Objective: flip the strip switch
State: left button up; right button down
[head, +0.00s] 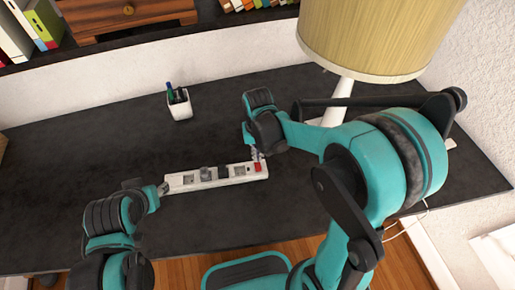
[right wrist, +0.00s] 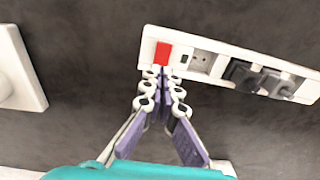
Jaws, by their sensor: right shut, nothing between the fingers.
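A white power strip (head: 215,182) lies on the dark desk, and its red switch (head: 258,167) is at the right end. In the right wrist view the strip (right wrist: 223,44) runs to the right from the red switch (right wrist: 162,54), with dark plugs in some sockets. My right gripper (head: 256,155) is shut and empty, its fingertips right at the edge of the red switch; whether they touch it I cannot tell. The switch's tilt is unclear. My left gripper (head: 162,188) is at the strip's left end; its fingers are too small to read.
A lamp with a wide shade (head: 365,38) stands at the back right, close to my right arm. A white pen cup (head: 179,106) stands behind the strip. A shelf with books and a wooden drawer box (head: 125,15) is at the back. The desk's left part is clear.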

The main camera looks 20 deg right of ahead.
aim_at(257, 163)
jog(key=shift+f+b, duration=0.45)
jog(key=shift+f, duration=1.05)
